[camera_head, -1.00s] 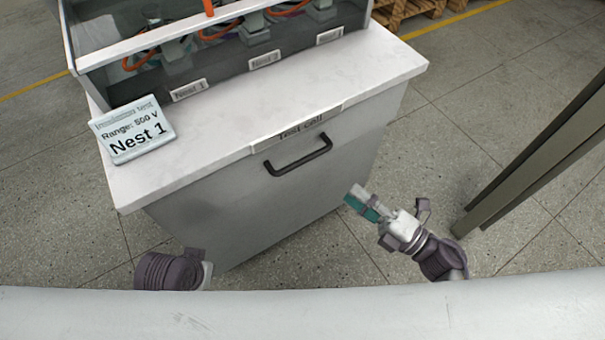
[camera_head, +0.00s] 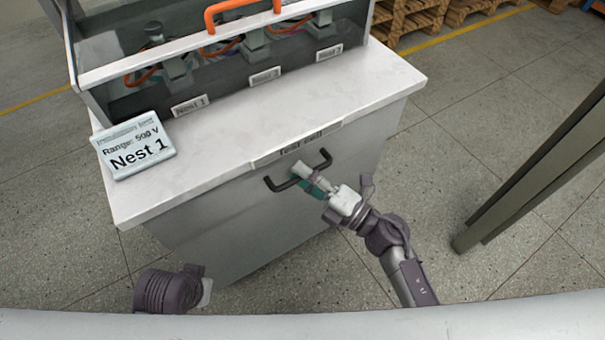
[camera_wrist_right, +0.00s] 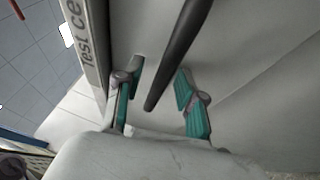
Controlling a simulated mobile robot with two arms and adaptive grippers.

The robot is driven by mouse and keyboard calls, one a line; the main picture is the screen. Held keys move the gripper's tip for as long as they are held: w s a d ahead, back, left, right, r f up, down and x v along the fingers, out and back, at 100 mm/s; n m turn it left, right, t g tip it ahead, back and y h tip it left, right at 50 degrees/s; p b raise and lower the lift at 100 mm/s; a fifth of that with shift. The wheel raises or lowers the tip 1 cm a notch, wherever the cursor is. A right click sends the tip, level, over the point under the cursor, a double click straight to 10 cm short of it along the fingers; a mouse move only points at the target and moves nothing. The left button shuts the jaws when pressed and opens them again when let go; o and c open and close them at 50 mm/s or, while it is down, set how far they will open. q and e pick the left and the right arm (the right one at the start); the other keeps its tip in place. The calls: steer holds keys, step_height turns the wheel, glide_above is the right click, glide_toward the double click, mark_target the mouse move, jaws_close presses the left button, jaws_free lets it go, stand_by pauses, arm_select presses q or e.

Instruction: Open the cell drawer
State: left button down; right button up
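The cell drawer (camera_head: 240,225) is the grey front of the white-topped test cell, with a "Test cell" label along its upper edge. Its dark bar handle (camera_head: 324,160) shows in the head view, partly covered by my right gripper (camera_head: 302,178). In the right wrist view the handle (camera_wrist_right: 180,50) runs between the two teal-padded fingers of the right gripper (camera_wrist_right: 158,95), which are apart on either side of it. A gap shows between the handle and the fingers. The drawer front looks flush with the cabinet. My left arm shows at the lower left, its fingers not clearly seen.
A "Nest 1" display (camera_head: 135,147) stands on the left of the white worktop (camera_head: 225,140). Behind it is a clear-fronted enclosure with an orange handle (camera_head: 236,8) and labelled nests. A dark post (camera_head: 540,170) stands at the right. Wooden pallets (camera_head: 415,15) lie at the back.

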jaws_close()
steer(key=shift+s, duration=0.1)
stand_by(0.5)
